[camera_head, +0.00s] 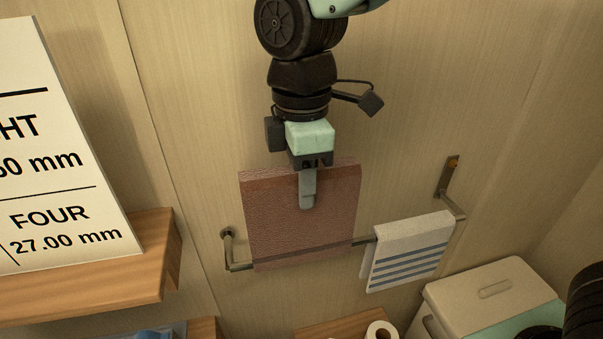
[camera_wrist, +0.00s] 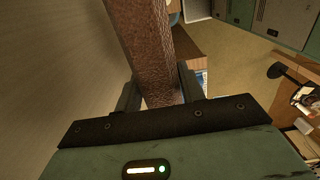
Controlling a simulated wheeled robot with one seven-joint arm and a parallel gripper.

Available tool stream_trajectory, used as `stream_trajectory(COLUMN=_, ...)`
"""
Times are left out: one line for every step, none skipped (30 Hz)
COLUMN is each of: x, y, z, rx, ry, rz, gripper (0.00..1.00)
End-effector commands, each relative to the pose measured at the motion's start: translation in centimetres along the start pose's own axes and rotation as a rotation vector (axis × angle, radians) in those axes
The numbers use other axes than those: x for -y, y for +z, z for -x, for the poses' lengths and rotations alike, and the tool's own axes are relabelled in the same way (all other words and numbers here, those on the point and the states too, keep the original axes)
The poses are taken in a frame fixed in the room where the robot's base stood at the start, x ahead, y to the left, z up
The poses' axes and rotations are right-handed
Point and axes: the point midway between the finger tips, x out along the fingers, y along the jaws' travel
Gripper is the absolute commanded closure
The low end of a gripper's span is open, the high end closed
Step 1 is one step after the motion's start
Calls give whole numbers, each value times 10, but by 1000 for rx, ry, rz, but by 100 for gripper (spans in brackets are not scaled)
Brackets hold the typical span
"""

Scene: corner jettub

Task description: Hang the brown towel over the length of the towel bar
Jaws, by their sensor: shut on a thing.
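The brown towel (camera_head: 300,225) is a reddish-brown flat panel hanging from my gripper (camera_head: 307,200), which points down and is shut on its upper edge near the middle. The towel bar (camera_head: 240,267) is fixed to the wall, and the towel's lower edge overlaps the bar's left and middle part in the head view. Most of the towel rises above the bar; I cannot tell whether it touches the bar or which side it is on. In the wrist view, the brown towel (camera_wrist: 148,50) runs between the fingers of my gripper (camera_wrist: 160,92).
A white towel with blue stripes (camera_head: 408,252) hangs over the bar's right part. A wooden shelf (camera_head: 110,285) with a large printed sign (camera_head: 55,180) stands at left. A pale lidded bin (camera_head: 490,295) and paper rolls (camera_head: 380,331) are below.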

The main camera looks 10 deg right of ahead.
Motion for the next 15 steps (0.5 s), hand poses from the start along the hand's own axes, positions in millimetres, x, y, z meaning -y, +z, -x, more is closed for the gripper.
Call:
stream_trajectory(x=0, y=0, z=-6, rx=0, ry=0, rz=0, gripper=74)
stream_trajectory(x=0, y=0, z=-8, rx=0, ry=0, rz=0, gripper=74)
stream_trajectory(x=0, y=0, z=-10, rx=0, ry=0, rz=0, gripper=74)
stream_trajectory(x=0, y=0, z=-12, rx=0, ry=0, rz=0, gripper=74)
stream_trajectory(x=0, y=0, z=-14, rx=0, ry=0, rz=1, gripper=74)
stream_trajectory(x=0, y=0, z=-17, rx=0, ry=0, rz=1, gripper=74)
stream_trajectory(x=0, y=0, z=-19, rx=0, ry=0, rz=1, gripper=74)
stream_trajectory(x=0, y=0, z=-21, rx=0, ry=0, rz=1, gripper=74)
stream_trajectory(x=0, y=0, z=-24, rx=0, ry=0, rz=1, gripper=74)
stream_trajectory(x=0, y=0, z=-26, rx=0, ry=0, rz=1, gripper=74)
stream_trajectory(x=0, y=0, z=-28, rx=0, ry=0, rz=1, gripper=74)
stream_trajectory(x=0, y=0, z=-30, rx=0, ry=0, rz=1, gripper=74)
stream_trajectory(x=0, y=0, z=-32, rx=0, ry=0, rz=1, gripper=74)
stream_trajectory(x=0, y=0, z=-35, rx=0, ry=0, rz=1, gripper=74)
stream_trajectory(x=0, y=0, z=-37, rx=0, ry=0, rz=1, gripper=74)
